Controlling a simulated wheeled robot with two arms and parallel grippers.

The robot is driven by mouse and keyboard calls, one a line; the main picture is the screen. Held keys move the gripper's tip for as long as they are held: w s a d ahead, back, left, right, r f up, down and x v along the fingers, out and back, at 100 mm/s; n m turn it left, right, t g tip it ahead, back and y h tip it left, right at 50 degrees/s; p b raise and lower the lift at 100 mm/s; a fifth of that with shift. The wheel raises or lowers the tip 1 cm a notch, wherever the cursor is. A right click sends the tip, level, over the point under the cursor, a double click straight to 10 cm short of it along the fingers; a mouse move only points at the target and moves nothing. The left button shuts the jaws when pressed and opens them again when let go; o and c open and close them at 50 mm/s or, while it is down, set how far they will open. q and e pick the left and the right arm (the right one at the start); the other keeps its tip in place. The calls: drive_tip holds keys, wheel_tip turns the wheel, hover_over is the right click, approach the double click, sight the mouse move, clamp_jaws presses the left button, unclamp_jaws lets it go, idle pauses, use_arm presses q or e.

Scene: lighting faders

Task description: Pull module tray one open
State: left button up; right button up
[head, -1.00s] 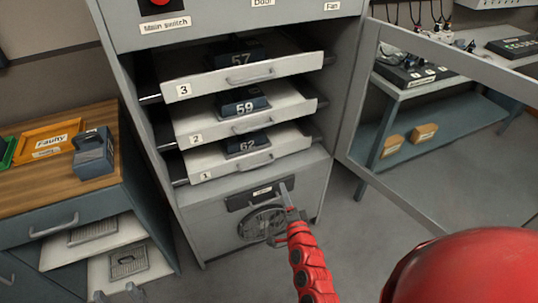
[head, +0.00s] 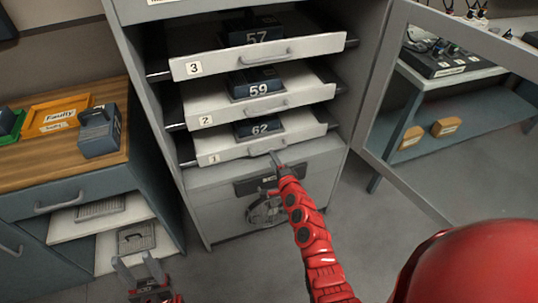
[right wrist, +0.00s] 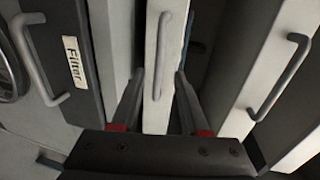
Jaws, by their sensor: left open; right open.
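Module tray one (head: 232,153) is the lowest of three white trays in the grey cabinet, labelled 1, with a dark module marked 62 (head: 258,128) on it. Its bar handle (head: 267,147) is on the front; it also shows upright in the middle of the right wrist view (right wrist: 165,55). My right gripper (head: 276,158) is open just in front of this handle. In the right wrist view its fingers (right wrist: 158,85) stand either side of the tray front, not closed on the handle. My left gripper (head: 138,268) is open and empty at the lower left.
Tray two (head: 215,118) and tray three (head: 225,67) sit above, each with a handle and module. A dark filter panel (right wrist: 80,60) lies just below tray one. An open cabinet door (head: 385,80) stands at right. A wooden-topped side cabinet (head: 60,165) is at left.

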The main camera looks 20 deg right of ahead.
drive_tip(key=b+x, duration=0.1)
drive_tip(key=x, duration=0.3)
drive_tip(key=shift+f+b, duration=0.25)
drive_tip(key=shift+b, duration=0.05)
drive_tip(key=shift+w, duration=0.55)
clamp_jaws()
idle(0.7)
